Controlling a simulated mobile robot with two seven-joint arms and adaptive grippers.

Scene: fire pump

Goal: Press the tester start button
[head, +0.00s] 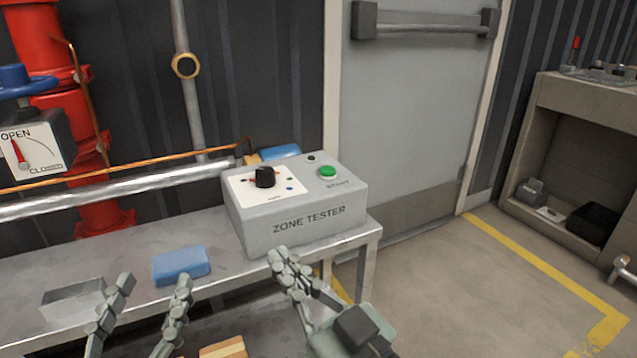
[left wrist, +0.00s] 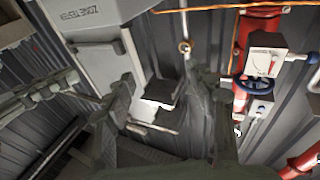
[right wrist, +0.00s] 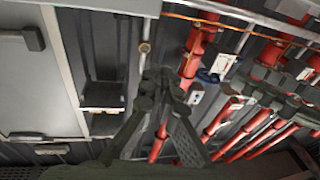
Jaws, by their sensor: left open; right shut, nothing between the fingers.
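The grey zone tester (head: 305,225) stands on the metal bench in the head view, with its lettered front facing me. Its green start button (head: 327,171) is on the right of the top face, uncovered, and a black knob (head: 264,177) is on the left. My right gripper (head: 279,257) is shut and empty, low in front of the tester's front face and below the button. My left gripper (head: 154,282) is open and empty over the bench, left of the tester. The tester's lettering shows upside down in the left wrist view (left wrist: 80,14). The button is not visible in either wrist view.
A silver pipe (head: 120,191) and a thin copper pipe run behind. Red pipework (head: 62,100) stands at left. The floor right of the bench is clear.

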